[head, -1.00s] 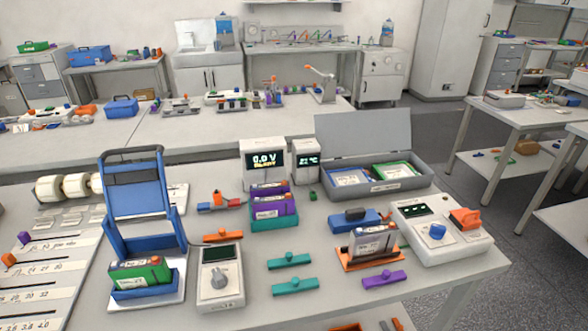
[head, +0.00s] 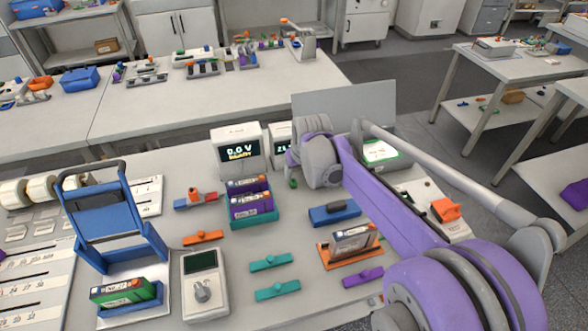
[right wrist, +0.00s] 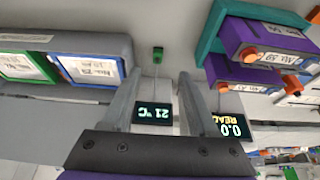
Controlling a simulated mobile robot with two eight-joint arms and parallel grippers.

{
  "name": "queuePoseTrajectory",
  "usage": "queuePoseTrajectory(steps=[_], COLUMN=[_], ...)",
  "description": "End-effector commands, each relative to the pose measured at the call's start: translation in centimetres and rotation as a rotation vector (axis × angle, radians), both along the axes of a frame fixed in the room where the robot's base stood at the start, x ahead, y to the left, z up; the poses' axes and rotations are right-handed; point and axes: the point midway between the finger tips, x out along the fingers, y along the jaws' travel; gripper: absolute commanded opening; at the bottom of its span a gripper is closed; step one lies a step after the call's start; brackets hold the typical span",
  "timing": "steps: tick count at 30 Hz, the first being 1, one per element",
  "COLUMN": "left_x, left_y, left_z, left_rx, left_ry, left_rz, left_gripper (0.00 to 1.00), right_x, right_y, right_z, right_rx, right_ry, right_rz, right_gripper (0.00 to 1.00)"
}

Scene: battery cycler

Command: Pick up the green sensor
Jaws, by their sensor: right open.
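The green sensor (head: 293,183) is a small green block on the table, just right of the teal tray with the purple packs. In the right wrist view the green sensor (right wrist: 157,54) lies beyond the fingertips, between their lines, with a thin cable running toward the 21 °C display (right wrist: 153,114). My right gripper (right wrist: 160,76) is open and empty, its two grey fingers apart and not touching the sensor. In the head view my right arm reaches in from the lower right, its hand just beside and above the sensor. My left gripper is not in view.
The teal tray (head: 262,219) with purple packs and the 0.0 V display (head: 238,150) stand close left of the sensor. The grey lidded box (head: 345,100) is partly hidden behind my arm. A blue block (head: 334,214) lies nearer the front.

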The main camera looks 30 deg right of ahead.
Motion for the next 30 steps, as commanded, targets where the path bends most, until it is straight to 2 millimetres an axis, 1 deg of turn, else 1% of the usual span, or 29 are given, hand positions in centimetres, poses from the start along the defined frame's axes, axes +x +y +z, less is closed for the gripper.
queuePoseTrajectory(steps=[5,12,20,24,27,30], left_x=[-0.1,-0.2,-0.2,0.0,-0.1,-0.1], left_y=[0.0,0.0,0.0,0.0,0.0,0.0], left_z=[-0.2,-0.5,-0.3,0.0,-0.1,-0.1], left_rx=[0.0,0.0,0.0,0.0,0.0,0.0], left_ry=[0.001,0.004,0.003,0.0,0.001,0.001], left_rz=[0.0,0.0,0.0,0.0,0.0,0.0], left_gripper=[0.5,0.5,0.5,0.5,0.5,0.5], right_x=[0.4,1.9,2.8,3.9,4.3,4.5], right_y=[-0.3,-0.6,-0.8,-1.1,-1.2,-1.3], right_z=[-0.9,-4.3,-6.1,-7.9,-9.2,-9.8], right_rx=[0.0,0.0,0.0,0.0,0.0,0.0], right_ry=[0.002,0.002,0.001,0.0,0.001,0.001], right_rz=[-0.002,-0.002,-0.002,-0.002,-0.002,-0.002], right_gripper=[0.6,0.6,0.6,0.6,0.6,0.6])
